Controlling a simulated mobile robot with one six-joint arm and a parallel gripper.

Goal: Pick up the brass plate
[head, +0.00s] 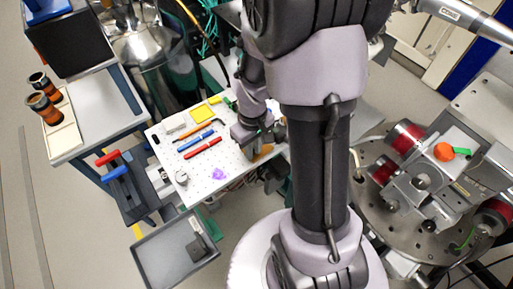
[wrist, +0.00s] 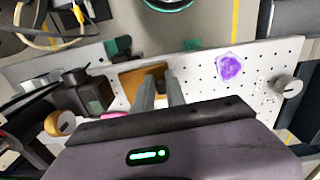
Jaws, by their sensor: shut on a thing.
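The brass plate (wrist: 130,85) is a flat orange-brown piece at the edge of the white perforated board (wrist: 203,82) in the wrist view. In the head view a small part of it (head: 263,151) shows beside my arm. My gripper (wrist: 160,78) reaches over the board with its two fingers close together, shut on the plate. The finger tips cover part of the plate. I cannot tell whether the plate is clear of the board.
A purple patch (wrist: 230,67) and a round dial (wrist: 289,86) lie right of the plate. A black block (wrist: 85,93) stands left of it. Red (head: 203,148) and blue (head: 195,141) tools lie on the board. A grey tray (head: 173,252) is in front.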

